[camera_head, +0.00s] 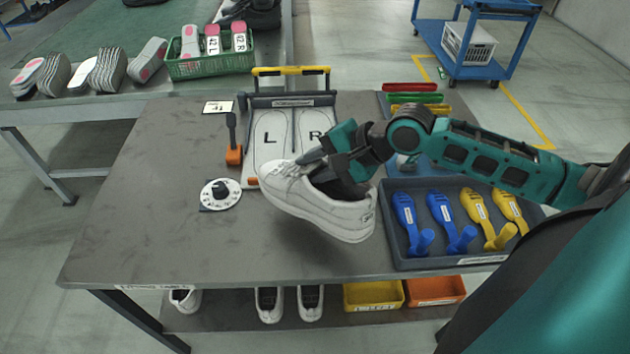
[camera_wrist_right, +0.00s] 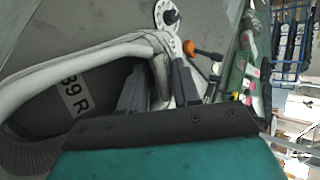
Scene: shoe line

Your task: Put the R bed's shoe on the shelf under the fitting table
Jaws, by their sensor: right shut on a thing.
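A white shoe (camera_head: 318,207) hangs tilted above the fitting table (camera_head: 150,220), toe to the upper left. My right gripper (camera_head: 322,160) is shut on the shoe at its upper edge. In the right wrist view the shoe (camera_wrist_right: 95,52) shows its open inside with a "39 R" label, beside the right gripper (camera_wrist_right: 155,85). The fitting device (camera_head: 272,130) with L and R beds stands behind the shoe; the shoe covers the lower part of the beds. The shelf (camera_head: 232,312) under the table holds white shoes (camera_head: 268,303). My left gripper is not in view.
A grey tray (camera_head: 400,262) with blue and yellow tools sits at the table's right. A dial (camera_head: 220,194) and an orange-based lever (camera_head: 234,153) stand left of the beds. Yellow (camera_head: 373,295) and orange (camera_head: 436,290) bins occupy the shelf's right. The table's left and front are clear.

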